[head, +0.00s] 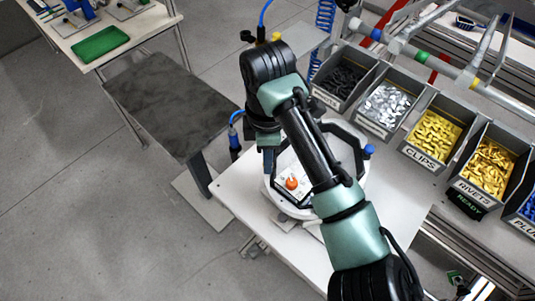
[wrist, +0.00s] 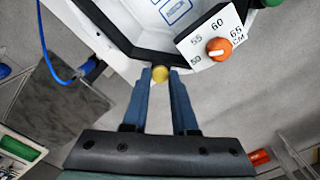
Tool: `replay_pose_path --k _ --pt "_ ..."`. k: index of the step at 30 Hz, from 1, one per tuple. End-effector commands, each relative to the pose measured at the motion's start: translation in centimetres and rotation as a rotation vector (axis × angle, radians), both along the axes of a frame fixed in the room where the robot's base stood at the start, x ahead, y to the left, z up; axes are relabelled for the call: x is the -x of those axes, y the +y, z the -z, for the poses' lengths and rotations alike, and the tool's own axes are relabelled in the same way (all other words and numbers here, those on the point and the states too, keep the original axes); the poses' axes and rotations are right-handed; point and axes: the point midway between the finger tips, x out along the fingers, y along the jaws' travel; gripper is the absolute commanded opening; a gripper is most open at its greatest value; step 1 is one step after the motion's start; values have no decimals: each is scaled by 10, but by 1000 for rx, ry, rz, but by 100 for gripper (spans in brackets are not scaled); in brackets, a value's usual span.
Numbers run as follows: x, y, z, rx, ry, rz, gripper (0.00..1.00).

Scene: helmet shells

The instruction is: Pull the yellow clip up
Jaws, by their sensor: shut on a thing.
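The yellow clip (wrist: 160,74) shows in the wrist view as a small round yellow piece at the rim of a white helmet shell (wrist: 115,35). My gripper (wrist: 160,80) has its blue fingers on both sides of the clip and is shut on it. The shell also shows in the head view (head: 268,190), sitting on a white table, with its dark inner edge facing up. In the head view my arm covers much of the shell, and the clip is hidden.
A size dial with an orange knob (wrist: 219,49) sits on the shell close to the fingers. Bins of clips (head: 433,132), rivets (head: 487,167) and other parts stand at the right. A dark-topped table (head: 172,100) and a green tray (head: 100,43) are at the left.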

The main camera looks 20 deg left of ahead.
Motion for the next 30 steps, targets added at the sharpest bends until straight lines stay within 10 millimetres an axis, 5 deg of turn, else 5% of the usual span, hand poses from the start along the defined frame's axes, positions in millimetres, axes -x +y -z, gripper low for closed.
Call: replay_pose_path --k 30 --pt "0 0 -13 -1 -2 0 0"
